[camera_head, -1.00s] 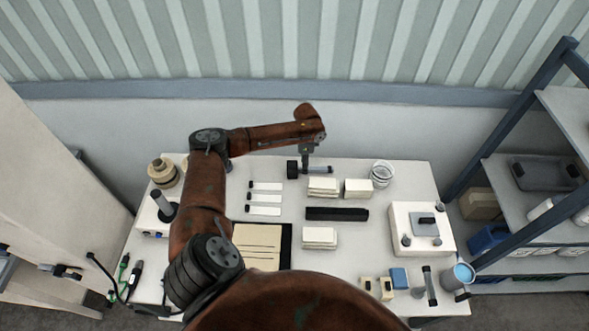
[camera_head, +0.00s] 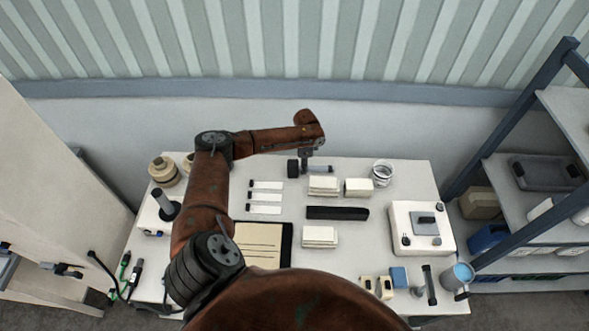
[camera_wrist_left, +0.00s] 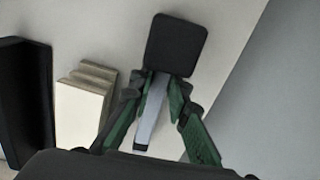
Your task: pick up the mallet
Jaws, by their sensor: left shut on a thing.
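The mallet lies near the back edge of the table, with its black head (camera_head: 293,168) to the left and its grey handle (camera_head: 320,170) to the right. My left gripper (camera_head: 307,165) reaches down over it and is shut on the handle close to the head. In the left wrist view the black head (camera_wrist_left: 176,45) is beyond the fingertips and the grey handle (camera_wrist_left: 150,112) runs back between the green-padded fingers of my left gripper (camera_wrist_left: 163,95). I cannot tell whether the mallet touches the table. My right gripper is not in view.
Cream blocks (camera_head: 323,186) stand just in front of the mallet, with a black bar (camera_head: 337,213) nearer. White labelled strips (camera_head: 265,197) lie to the left. A clear jar (camera_head: 382,172) stands to the right. A blue-framed shelf (camera_head: 520,150) is beyond the table's right side.

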